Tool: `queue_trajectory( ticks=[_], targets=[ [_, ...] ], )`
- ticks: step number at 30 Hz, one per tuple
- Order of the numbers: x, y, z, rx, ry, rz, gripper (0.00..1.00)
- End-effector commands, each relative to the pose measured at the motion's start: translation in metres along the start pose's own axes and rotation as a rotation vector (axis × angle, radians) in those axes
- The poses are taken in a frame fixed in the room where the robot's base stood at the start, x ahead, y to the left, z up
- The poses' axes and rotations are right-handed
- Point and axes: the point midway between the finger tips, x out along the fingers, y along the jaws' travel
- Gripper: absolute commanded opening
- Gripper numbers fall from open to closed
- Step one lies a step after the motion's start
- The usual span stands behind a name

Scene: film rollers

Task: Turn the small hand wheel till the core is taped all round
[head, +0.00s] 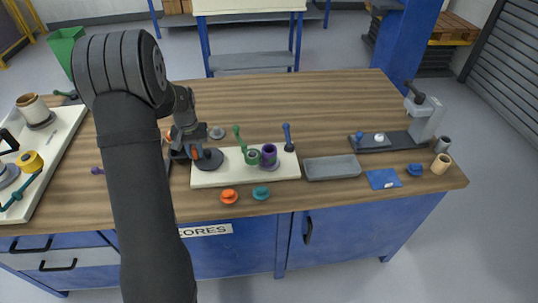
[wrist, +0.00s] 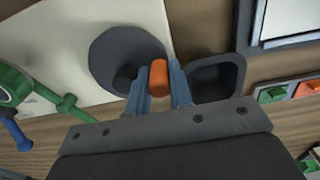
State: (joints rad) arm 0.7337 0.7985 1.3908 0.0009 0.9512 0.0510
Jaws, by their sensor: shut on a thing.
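The small hand wheel is a dark round disc (wrist: 108,50) with a dark knob (wrist: 125,78); in the head view it shows (head: 211,161) at the left end of a pale board (head: 212,182). My gripper (wrist: 158,75) is shut on an upright orange handle (wrist: 159,84) at the wheel's rim, one blue finger on each side. In the head view my gripper (head: 190,152) is at the wheel's left edge, partly behind my arm. A green roller (head: 252,157) and a purple roller (head: 268,155) stand on the board. I cannot tell how much tape is on the core.
A green lever (head: 239,137) and a blue lever (head: 288,138) stand up from the board. An orange knob (head: 229,196) and a teal knob (head: 261,193) lie in front. A grey tray (head: 332,168) sits to the right. The table's back middle is clear.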

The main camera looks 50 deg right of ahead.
Motion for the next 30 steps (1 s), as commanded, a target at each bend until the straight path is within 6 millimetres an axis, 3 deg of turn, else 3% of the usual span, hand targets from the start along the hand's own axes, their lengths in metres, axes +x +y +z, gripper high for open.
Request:
queue_trajectory(
  ticks=[30],
  targets=[
    [0.003,0.008,-0.019,0.001,-0.006,0.003,0.09]
  ],
)
